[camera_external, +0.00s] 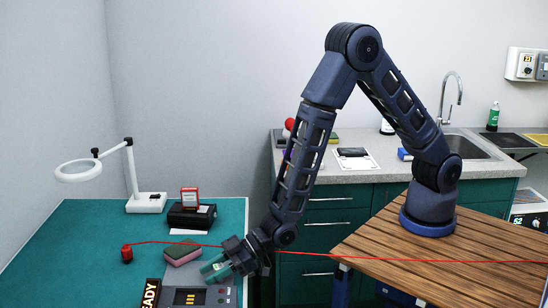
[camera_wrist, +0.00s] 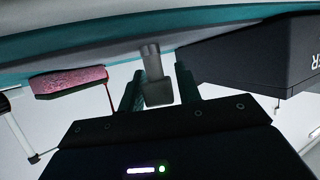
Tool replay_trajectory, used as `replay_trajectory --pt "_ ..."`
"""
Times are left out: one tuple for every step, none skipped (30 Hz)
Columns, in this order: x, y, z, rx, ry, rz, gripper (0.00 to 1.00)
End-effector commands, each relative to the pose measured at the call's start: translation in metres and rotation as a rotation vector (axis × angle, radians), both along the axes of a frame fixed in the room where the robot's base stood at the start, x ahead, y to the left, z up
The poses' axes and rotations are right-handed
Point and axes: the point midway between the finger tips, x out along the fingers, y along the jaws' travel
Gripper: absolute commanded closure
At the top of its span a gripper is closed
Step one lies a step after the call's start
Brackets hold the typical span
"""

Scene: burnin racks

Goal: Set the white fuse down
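My gripper (camera_external: 215,268) is low over the teal table, at the rear edge of a dark grey unit (camera_external: 222,296) with yellow slots. In the wrist view, its two teal fingers (camera_wrist: 158,75) stand on either side of a small grey-looking piece (camera_wrist: 154,88) with a narrow end and a wider block. This piece appears held between them; it is shaded, and I take it to be the white fuse. Its narrow end is close to the table surface; I cannot tell whether it touches.
A READY sign (camera_external: 150,294) stands left of the unit. The table's left side is clear.

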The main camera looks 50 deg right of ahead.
Motion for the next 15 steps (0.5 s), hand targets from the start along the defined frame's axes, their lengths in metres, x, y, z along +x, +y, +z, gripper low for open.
replay_trajectory --pt "0.0001 -0.0001 0.0 0.0 0.0 0.0 0.76" --pt "0.0 -0.0001 0.0 0.0 0.0 0.0 0.82" --pt "0.0001 -0.0001 0.0 0.0 0.0 0.0 0.9" --pt "0.0001 -0.0001 0.0 0.0 0.0 0.0 0.96" --pt "0.0 -0.0002 0.0001 0.0 0.0 0.0 0.99" --pt "0.0 -0.0002 0.0001 0.0 0.0 0.0 1.0" --pt "0.0 -0.0002 0.0001 0.0 0.0 0.0 1.0" --pt "0.0 -0.0002 0.0001 0.0 0.0 0.0 1.0" --pt "0.0 -0.0002 0.0001 0.0 0.0 0.0 1.0" --pt "0.0 -0.0002 0.0001 0.0 0.0 0.0 1.0" --pt "0.0 -0.0002 0.0001 0.0 0.0 0.0 1.0" --pt "0.0 -0.0002 0.0005 0.0 0.0 0.0 1.0" --pt "0.0 -0.0002 0.0011 0.0 0.0 0.0 1.0" --pt "0.0001 -0.0001 0.0021 0.001 0.0 0.0 1.0" --pt "0.0002 0.0 0.004 0.001 0.0 0.0 1.0"
